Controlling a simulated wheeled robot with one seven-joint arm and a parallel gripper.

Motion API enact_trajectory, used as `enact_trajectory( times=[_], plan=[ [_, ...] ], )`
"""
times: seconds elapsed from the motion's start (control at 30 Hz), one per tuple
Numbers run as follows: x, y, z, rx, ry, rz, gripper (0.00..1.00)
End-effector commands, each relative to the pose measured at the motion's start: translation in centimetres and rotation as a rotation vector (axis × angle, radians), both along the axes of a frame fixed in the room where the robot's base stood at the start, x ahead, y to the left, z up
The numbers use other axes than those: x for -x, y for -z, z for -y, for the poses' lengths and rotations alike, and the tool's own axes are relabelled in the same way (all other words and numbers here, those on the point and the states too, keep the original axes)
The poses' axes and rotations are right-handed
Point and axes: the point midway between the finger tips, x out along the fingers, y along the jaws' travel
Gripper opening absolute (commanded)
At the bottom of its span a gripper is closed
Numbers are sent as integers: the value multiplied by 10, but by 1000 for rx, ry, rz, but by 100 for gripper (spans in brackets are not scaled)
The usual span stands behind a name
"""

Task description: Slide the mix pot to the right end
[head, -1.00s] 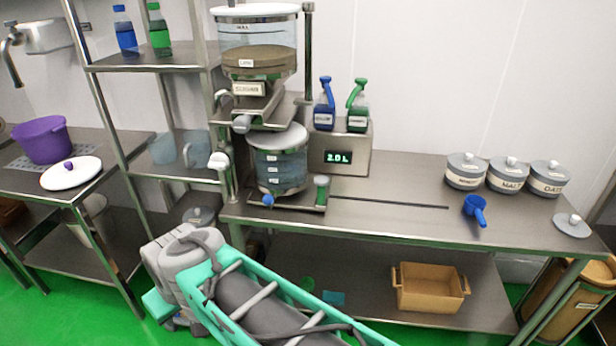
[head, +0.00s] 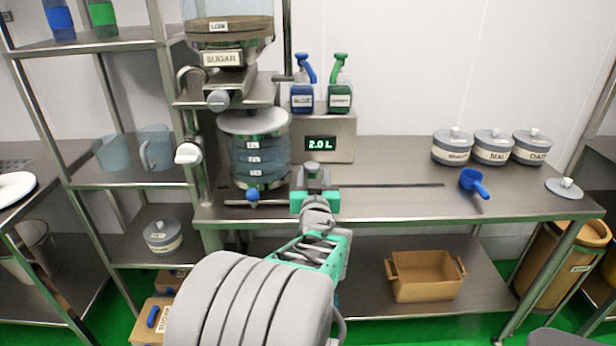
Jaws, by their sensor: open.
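The mix pot (head: 260,160), a clear pot with a pale lid, level labels and bluish contents, stands upright at the left end of the bench, below the sugar dispenser (head: 222,60). A small blue knob (head: 252,195) is at its lower front. A dark straight slot (head: 390,185) runs right along the bench from the pot. My gripper (head: 314,178) is open just right of the pot, at the small grey post beside it. The fingers partly hide the post, and I cannot tell whether they touch it.
A 2.0 L display box (head: 330,143) with blue and green bottles stands behind. Several grey lidded jars (head: 493,147), a blue scoop (head: 474,182) and a loose lid (head: 564,188) are at the right. The bench (head: 400,203) along the slot is clear. A brown crate (head: 425,278) is below.

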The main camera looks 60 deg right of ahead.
Motion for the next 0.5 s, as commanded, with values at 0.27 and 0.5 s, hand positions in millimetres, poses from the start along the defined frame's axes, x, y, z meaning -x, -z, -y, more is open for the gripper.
enact_trajectory(
  times=[0.27, 0.5],
  plan=[
    [-3, 24, 2, -1, -3, 0, 45],
    [-20, 23, 39, -3, -2, -1, 45]
  ],
)
